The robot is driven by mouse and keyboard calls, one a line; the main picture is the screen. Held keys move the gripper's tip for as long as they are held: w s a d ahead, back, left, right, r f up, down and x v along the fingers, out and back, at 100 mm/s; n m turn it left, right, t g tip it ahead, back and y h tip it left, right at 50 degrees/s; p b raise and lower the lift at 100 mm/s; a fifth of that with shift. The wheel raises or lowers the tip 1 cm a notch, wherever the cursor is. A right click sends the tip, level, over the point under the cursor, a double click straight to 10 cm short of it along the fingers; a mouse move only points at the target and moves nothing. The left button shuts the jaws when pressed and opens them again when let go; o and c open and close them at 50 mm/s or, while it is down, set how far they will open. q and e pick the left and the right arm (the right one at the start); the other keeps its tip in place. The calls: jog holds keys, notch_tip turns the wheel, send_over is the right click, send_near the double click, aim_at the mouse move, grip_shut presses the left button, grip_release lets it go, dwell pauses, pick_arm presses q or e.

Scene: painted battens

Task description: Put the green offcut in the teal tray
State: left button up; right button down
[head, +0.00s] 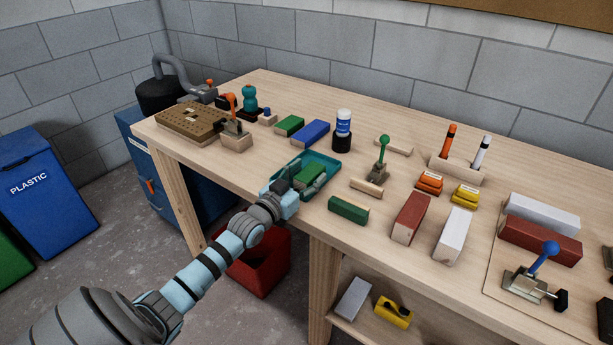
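The teal tray (327,160) lies near the front edge of the table, left of its middle. A short green block (310,174), which looks like the green offcut, shows at the tray between or beside the fingers of my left gripper (306,184). The gripper reaches over the tray's front side and hides part of it. I cannot tell whether the fingers press on the block or whether it rests on the tray floor. Two other green blocks lie on the table, one right of the tray (348,209) and one behind it (289,125). My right gripper is not in view.
A blue block (310,132) and a white-and-blue bottle in a black holder (343,130) stand behind the tray. A green-handled lever (382,155) and a small wooden batten (366,188) are to its right. A red bin (262,262) stands below the table edge.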

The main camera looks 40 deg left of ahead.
pick_arm(q)
jog(key=shift+r, duration=0.2)
jog(key=s+p, duration=0.3)
jog(key=p, duration=0.2)
jog(key=s+p, duration=0.2)
jog(key=p, duration=0.1)
jog(key=shift+s+r, duration=0.35)
jog(key=shift+r, duration=0.05)
jog(key=s+p, duration=0.3)
jog(key=s, duration=0.3)
jog(key=s+d+f+g, duration=0.1)
jog(key=s+f+g, duration=0.2)
jog(key=s+f, duration=0.5)
jog(key=s+d+f+g+y, duration=0.1)
jog(key=s+f+g, duration=0.3)
jog(key=f, duration=0.8)
jog(key=s+d+f+g, duration=0.1)
jog(key=s+f+g, duration=0.2)
jog(key=s+f, duration=0.5)
jog(key=s+d+f+g, duration=0.3)
jog(key=s+f, duration=0.3)
jog(key=s, duration=0.3)
jog(key=s+d+f+g, duration=0.3)
jog(key=s+d+f, duration=0.3)
jog(key=s, duration=0.3)
jog(key=shift+s+d+m+g+h, duration=0.2)
jog(key=shift+s+m+g+h, duration=0.1)
jog(key=shift+s+g, duration=0.1)
